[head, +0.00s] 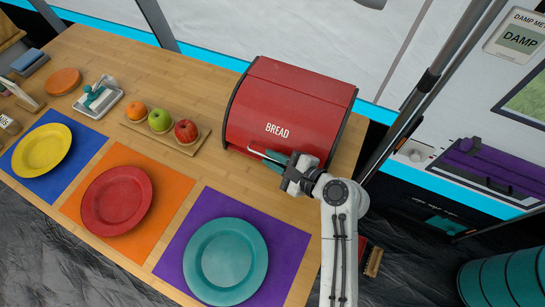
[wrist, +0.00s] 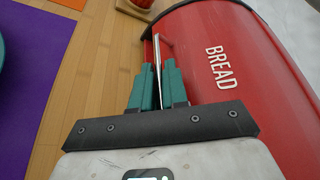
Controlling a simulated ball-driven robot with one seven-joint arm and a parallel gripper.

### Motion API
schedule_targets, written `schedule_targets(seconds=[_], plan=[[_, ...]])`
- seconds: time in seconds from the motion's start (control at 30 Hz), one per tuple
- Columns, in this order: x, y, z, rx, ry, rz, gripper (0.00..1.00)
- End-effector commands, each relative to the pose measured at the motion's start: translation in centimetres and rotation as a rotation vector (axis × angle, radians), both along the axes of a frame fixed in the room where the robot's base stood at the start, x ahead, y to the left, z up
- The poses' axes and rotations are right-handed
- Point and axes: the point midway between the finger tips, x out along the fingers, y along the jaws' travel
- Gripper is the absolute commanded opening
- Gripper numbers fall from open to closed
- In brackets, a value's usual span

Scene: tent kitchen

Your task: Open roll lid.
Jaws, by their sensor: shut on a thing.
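A red bread bin (head: 289,105) with the word BREAD on its curved roll lid stands at the back right of the wooden table. The lid looks closed, down to its lower front edge. A thin metal handle (head: 262,157) runs along that lower edge. My gripper (head: 276,161) is at the right part of the handle, low in front of the bin. In the wrist view, the bin (wrist: 229,75) fills the right side, and the teal fingers (wrist: 158,84) are shut on the bright handle bar (wrist: 158,62) between them. The fingers hide part of the handle.
A wooden board (head: 151,129) with an orange, a green apple and a red apple is left of the bin. Teal (head: 226,261), red (head: 116,201) and yellow (head: 41,150) plates lie on mats in front. Bare tabletop lies between the bin and the mats.

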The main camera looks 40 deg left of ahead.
Motion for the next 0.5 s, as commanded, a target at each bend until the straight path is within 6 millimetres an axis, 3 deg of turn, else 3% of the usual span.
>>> schedule_targets(seconds=[0.03,0.5], plan=[[0.5,0.1,1.9,-0.005,0.027,-0.003,0.0],[4.7,1.1,6.9,-0.091,0.389,-0.002,0.0]])
